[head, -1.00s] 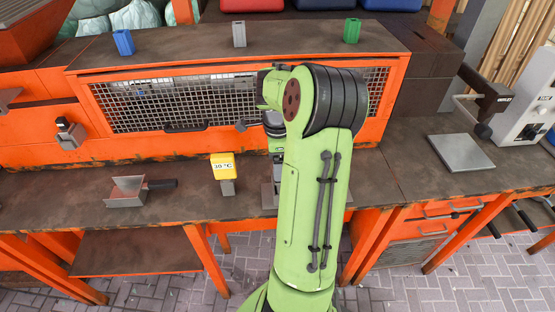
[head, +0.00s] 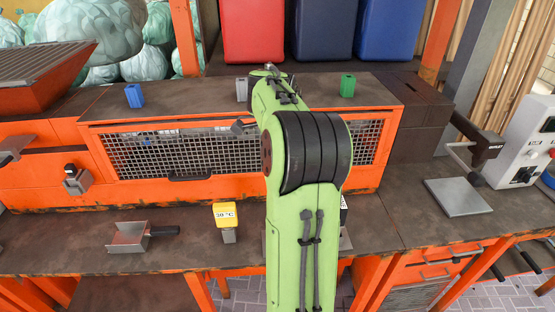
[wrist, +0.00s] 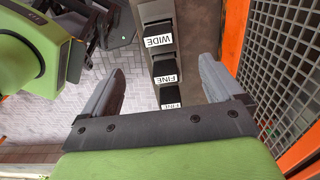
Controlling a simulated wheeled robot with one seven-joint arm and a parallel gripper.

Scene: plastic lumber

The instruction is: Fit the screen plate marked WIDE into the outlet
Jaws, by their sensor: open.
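The plate marked WIDE (wrist: 157,35) stands farthest up the wrist view, in a grey rack (wrist: 149,10). The plate marked FINE (wrist: 165,73) is below it, and a third labelled plate (wrist: 171,100) is partly cut off by my gripper's bracket. My gripper (wrist: 160,78) is open and empty, its fingers to either side of the rack with the WIDE plate beyond the tips. In the head view my arm hides the gripper and most of the rack.
An orange machine with a mesh guard (head: 170,152) runs along the back of the bench (head: 380,228). A yellow-topped display (head: 226,218) and a metal scoop (head: 128,237) stand left of my arm. A flat grey plate (head: 457,197) lies below the outlet.

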